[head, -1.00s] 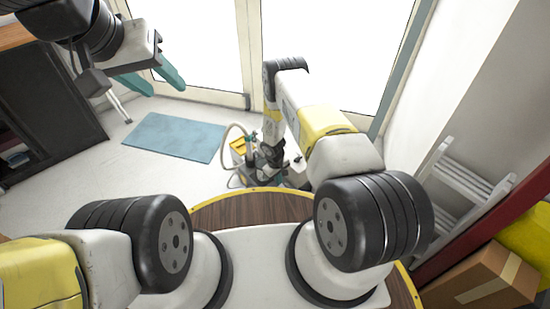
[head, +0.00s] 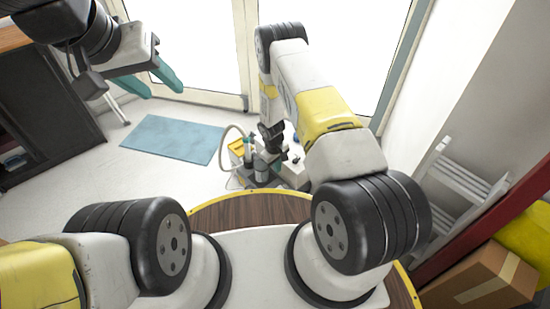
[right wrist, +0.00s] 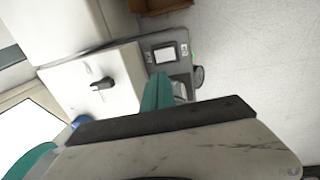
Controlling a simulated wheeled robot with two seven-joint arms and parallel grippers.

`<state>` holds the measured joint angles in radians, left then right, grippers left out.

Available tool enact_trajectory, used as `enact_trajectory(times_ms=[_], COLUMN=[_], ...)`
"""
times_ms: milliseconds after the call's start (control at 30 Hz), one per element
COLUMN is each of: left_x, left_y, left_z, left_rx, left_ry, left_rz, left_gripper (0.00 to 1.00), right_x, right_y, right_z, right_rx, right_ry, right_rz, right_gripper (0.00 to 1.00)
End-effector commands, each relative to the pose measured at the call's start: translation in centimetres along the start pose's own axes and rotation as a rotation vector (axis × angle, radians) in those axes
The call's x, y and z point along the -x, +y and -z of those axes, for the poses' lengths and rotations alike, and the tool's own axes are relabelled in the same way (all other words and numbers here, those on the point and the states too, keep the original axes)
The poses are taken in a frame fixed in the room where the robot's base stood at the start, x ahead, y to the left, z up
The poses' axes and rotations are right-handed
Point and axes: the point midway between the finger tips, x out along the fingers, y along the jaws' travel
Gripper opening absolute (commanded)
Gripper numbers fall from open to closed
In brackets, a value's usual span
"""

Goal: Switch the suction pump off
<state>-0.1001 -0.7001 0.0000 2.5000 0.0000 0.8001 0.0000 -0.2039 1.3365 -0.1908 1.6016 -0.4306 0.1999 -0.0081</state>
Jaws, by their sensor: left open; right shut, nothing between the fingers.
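The suction pump (head: 262,172) stands on the floor beyond the wooden surface, partly hidden by my right arm. I cannot tell which way any switch is set. My right gripper (right wrist: 158,88) is shut and empty, its teal tip close to the panel below the rectangle; contact is unclear. My left gripper (head: 166,89) is open and empty, high at left, far from the pump.
A hose (head: 226,140) loops left of the pump by a yellow container (head: 237,148). A blue mat (head: 175,139) lies on open floor. A cardboard box (head: 482,280) and a white folding ladder (head: 460,185) stand at right. A dark cabinet (head: 50,110) is at left.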

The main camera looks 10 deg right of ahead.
Motion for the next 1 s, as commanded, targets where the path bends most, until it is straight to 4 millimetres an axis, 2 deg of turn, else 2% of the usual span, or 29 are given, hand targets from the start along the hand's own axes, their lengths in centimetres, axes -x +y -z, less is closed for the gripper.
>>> enact_trajectory(times_ms=[267, 433, 567, 800, 1000], left_x=[0.0, 0.0, 0.0, 0.0, 0.0], left_y=[0.0, 0.0, 0.0, 0.0, 0.0], left_z=[0.0, 0.0, 0.0, 0.0, 0.0], left_rx=[0.0, 0.0, 0.0, 0.0, 0.0], left_ry=[0.0, 0.0, 0.0, 0.0, 0.0], left_rz=[0.0, 0.0, 0.0, 0.0, 0.0], left_gripper=[0.47, 0.47, 0.47, 0.47, 0.47], right_x=[-0.1, -1.3, -3.6, -8.8, -12.2], right_y=[0.0, 0.0, 0.0, 0.0, 0.0], right_z=[0.0, -0.1, -0.2, -0.2, -0.1], right_rx=[0.0, 0.0, -0.001, -0.002, -0.001], right_ry=[0.0, -0.002, -0.003, -0.003, 0.0], right_rz=[0.0, 0.001, 0.001, 0.001, 0.001], right_gripper=[0.0, 0.0, 0.0, 0.0, 0.0])
